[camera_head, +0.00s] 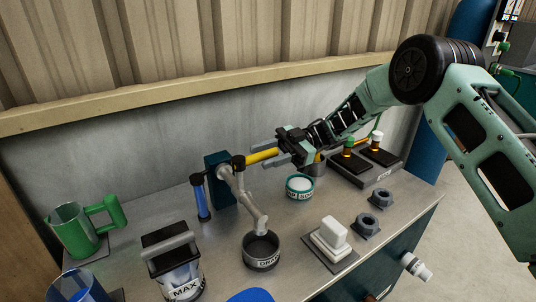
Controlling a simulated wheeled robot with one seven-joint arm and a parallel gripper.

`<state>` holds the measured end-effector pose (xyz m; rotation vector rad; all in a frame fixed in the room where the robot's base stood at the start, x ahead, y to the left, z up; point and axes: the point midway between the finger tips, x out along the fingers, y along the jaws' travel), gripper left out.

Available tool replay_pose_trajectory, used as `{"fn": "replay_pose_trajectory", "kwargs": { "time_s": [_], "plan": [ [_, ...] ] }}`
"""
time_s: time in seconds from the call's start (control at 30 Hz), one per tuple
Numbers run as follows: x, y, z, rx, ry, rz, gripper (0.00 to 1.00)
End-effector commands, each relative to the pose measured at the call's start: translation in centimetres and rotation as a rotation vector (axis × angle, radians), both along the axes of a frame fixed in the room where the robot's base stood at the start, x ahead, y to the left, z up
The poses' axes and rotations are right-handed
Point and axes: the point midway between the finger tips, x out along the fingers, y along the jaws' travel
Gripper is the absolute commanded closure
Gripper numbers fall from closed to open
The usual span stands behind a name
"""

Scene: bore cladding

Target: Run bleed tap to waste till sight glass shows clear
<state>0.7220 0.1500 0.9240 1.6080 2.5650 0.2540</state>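The bleed tap (240,188) is a grey bent pipe on a dark blue block (217,181). Its spout points down over a dark round cup (261,254) with a label partly reading "DRA". A blue-filled upright tube, apparently the sight glass (202,202), stands left of the block. A yellow lever (262,156) reaches right from the tap's top. My gripper (271,155) is at the lever's right part, with one finger on each side of it. Whether the fingers press on the lever is too small to tell. No stream shows under the spout.
A green jug (77,231), a jug marked MAX (180,273) and a blue cup (75,288) stand at left. A teal-rimmed tub (299,187), white block (332,235), dark nuts (369,221) and a black tray (363,167) lie at right. The corrugated wall is behind.

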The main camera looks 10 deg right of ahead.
Motion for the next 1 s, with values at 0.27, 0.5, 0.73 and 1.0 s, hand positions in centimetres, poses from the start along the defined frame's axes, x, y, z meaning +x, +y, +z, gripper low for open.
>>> {"fn": "replay_pose_trajectory", "kwargs": {
  "time_s": [0.27,0.5,0.73,1.0],
  "plan": [
    [1.0,-2.1,-0.2,-0.001,-0.001,-0.003,0.59],
    [3.5,-7.0,-0.2,-0.001,-0.001,-0.003,0.59],
    [5.7,-11.7,-0.2,-0.001,-0.002,-0.002,0.59],
    [7.4,-15.1,-0.1,0.001,-0.001,-0.001,0.59]
  ]
}}
